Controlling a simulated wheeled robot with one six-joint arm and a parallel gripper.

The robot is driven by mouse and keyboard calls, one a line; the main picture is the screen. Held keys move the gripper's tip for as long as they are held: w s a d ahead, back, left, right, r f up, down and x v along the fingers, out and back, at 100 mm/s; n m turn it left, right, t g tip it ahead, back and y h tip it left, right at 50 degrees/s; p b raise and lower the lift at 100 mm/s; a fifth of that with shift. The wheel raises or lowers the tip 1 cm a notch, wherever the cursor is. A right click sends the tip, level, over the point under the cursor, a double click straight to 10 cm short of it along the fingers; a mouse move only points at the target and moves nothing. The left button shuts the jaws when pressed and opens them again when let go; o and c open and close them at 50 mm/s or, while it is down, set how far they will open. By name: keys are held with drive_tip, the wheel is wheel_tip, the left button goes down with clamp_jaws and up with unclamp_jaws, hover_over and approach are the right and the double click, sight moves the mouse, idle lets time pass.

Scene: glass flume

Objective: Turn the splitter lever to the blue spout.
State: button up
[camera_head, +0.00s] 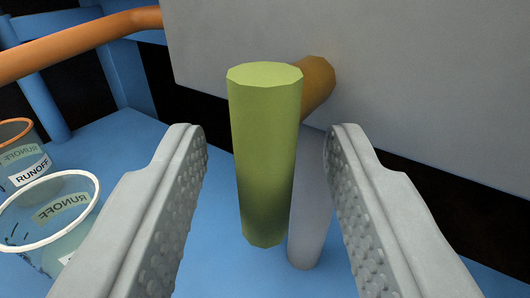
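A green cylinder (265,150), which looks like the splitter lever's handle, hangs upright in the middle of the view. A brown-orange round stub (318,80) shows behind its top, against a grey panel. A grey rod (310,210) slants down behind the handle to its right. How these parts join is hidden. My gripper (267,140) is open, with one textured finger on each side of the handle. Gaps show between the fingers and the handle, so it does not hold it. I cannot make out a blue spout.
The grey panel (420,70) fills the upper right behind the handle. Two clear cups labelled RUNOFF stand at left, one with an orange rim (15,130), one with a white rim (85,185). An orange pipe (70,52) crosses the upper left above a blue surface (115,145).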

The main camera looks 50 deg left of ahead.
drive_tip(key=shift+c, duration=0.4)
clamp_jaws()
drive_tip(key=shift+r+n, duration=0.1)
drive_tip(key=shift+n, duration=0.2)
drive_tip(key=shift+d+r+n+g+h, duration=0.2)
drive_tip(key=shift+n+g+h, duration=0.3)
drive_tip(key=shift+n+h, duration=0.4)
drive_tip(key=shift+w+d+r+n+h, duration=0.1)
drive_tip(key=shift+n+h, duration=0.35)
drive_tip(key=shift+n, duration=0.2)
drive_tip(key=shift+d+r+n+h, duration=0.1)
drive_tip(key=shift+n+h, duration=0.35)
drive_tip(key=shift+n, duration=0.2)
drive_tip(key=shift+g, duration=0.3)
drive_tip(key=shift+o, duration=0.4)
unclamp_jaws()
